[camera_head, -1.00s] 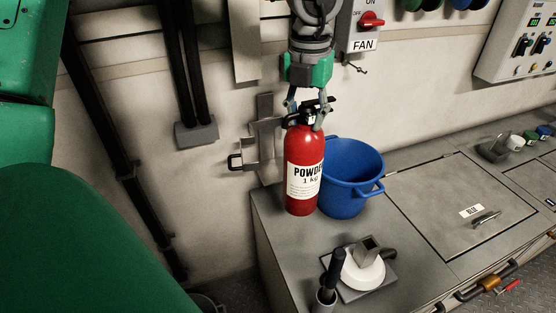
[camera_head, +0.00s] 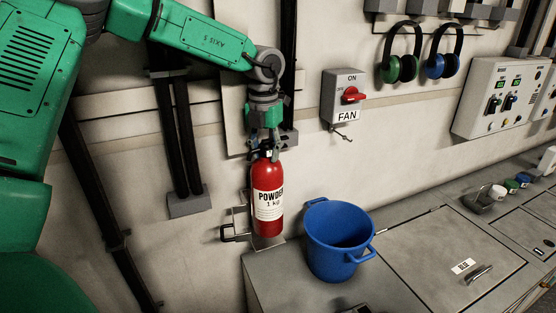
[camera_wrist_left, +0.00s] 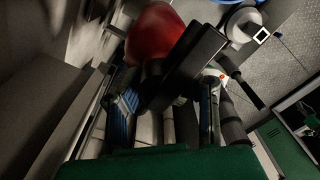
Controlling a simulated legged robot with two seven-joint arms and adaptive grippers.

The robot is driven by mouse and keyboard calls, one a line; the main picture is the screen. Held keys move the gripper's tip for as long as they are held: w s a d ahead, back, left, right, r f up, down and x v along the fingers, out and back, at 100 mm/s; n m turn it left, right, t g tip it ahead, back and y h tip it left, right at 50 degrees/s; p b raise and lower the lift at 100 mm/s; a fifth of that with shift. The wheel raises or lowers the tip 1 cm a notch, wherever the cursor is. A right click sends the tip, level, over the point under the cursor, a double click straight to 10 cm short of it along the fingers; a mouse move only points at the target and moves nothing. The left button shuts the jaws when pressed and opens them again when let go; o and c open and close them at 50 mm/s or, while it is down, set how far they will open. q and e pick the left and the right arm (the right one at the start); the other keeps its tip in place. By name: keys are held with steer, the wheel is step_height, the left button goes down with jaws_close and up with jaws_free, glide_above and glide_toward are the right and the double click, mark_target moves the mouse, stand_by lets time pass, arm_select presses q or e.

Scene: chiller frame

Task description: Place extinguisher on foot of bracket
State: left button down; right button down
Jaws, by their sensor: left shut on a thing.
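The red extinguisher (camera_head: 268,190), labelled "POWDER 1 kg", hangs upright from my left gripper (camera_head: 264,151), which is shut on its black top. The bracket (camera_head: 238,222) is on the wall behind and left of the extinguisher, mostly hidden by it. Its foot (camera_head: 266,243) shows just under the extinguisher's base; whether the two touch I cannot tell. In the left wrist view the red body (camera_wrist_left: 153,36) shows beyond the dark handle, between the fingers of my left gripper (camera_wrist_left: 166,105). My right gripper is not in view.
A blue bucket (camera_head: 337,245) stands on the grey counter (camera_head: 285,277), right of the extinguisher. A fan switch box (camera_head: 345,95) is on the wall to the upper right. Black pipes (camera_head: 178,130) run down the wall at left.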

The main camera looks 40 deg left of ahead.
arm_select(q)
steer(key=shift+w+a+r, duration=0.1)
steer(key=shift+w+a, duration=0.2)
steer(key=shift+a, duration=0.3)
steer(key=shift+w+a, duration=0.3)
steer(key=shift+a, duration=0.3)
steer(key=shift+w+a, duration=0.15)
steer(key=shift+a, duration=0.05)
steer(key=shift+w+a+r+p, duration=0.1)
steer(key=shift+w+r+p, duration=0.1)
steer(key=shift+w+p, duration=0.1)
steer(key=shift+d+f, duration=0.25)
steer(key=shift+f, duration=0.6)
steer(key=shift+a+f, duration=0.35)
steer(key=shift+f, duration=0.2)
steer(key=shift+a+f, duration=0.3)
steer(key=shift+f, duration=0.25)
steer(key=f, duration=0.1)
steer(key=f+p, duration=0.1)
steer(key=f, duration=0.1)
steer(key=shift+d, duration=0.3)
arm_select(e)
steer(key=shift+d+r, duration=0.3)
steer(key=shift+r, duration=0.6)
